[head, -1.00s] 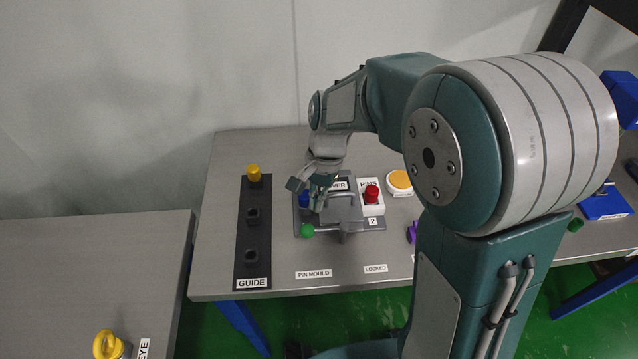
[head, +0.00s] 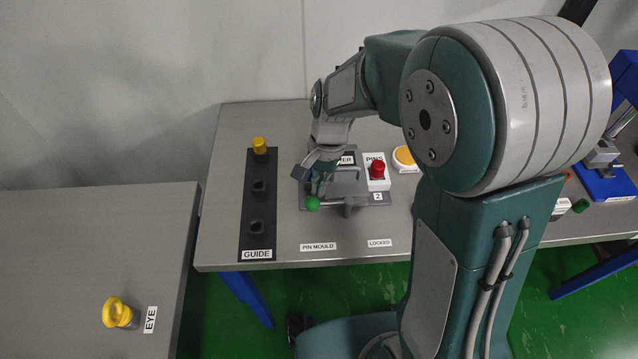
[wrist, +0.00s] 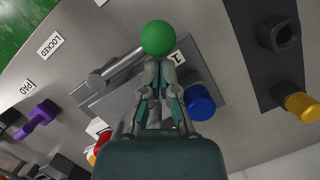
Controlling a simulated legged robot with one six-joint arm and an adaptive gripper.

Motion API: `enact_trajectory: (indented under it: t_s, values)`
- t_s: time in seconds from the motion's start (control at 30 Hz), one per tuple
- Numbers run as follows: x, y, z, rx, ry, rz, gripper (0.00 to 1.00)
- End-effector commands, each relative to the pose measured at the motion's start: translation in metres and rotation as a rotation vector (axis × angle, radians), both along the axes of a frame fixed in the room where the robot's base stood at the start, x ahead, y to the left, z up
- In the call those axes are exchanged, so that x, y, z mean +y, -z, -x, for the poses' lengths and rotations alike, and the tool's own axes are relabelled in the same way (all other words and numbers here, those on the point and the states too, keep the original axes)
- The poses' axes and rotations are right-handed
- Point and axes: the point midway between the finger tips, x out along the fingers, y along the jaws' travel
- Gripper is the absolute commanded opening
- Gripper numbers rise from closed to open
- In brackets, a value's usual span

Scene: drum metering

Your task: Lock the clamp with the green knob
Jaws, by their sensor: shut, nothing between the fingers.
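The green knob (head: 312,204) is a round ball on the left end of a grey clamp lever (head: 334,205) at the front of the pin mould (head: 380,198). In the wrist view the green knob (wrist: 157,38) shows just beyond my fingertips. My gripper (head: 317,190) is shut and empty, pointing down right behind the knob. In the wrist view my gripper (wrist: 160,62) has its tips together at the knob's edge; I cannot tell if they touch it. The blue part (wrist: 199,102) of the mould stands beside my fingers. My fingers partly hide the mould.
A black guide strip (head: 257,190) with a yellow peg (head: 259,145) lies left of the mould. A red button (head: 377,168) and an orange button (head: 404,156) are to its right. The bench front by the "LOCKED" label (head: 380,243) is clear.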

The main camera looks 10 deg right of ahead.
Motion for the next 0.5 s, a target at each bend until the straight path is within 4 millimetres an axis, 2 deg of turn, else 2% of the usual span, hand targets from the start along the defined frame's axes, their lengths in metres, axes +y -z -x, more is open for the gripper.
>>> enact_trajectory:
  t_s: [0.5]
  values:
    - [0.0023,0.0,0.0065,0.0,-0.103,0.0,0.0]
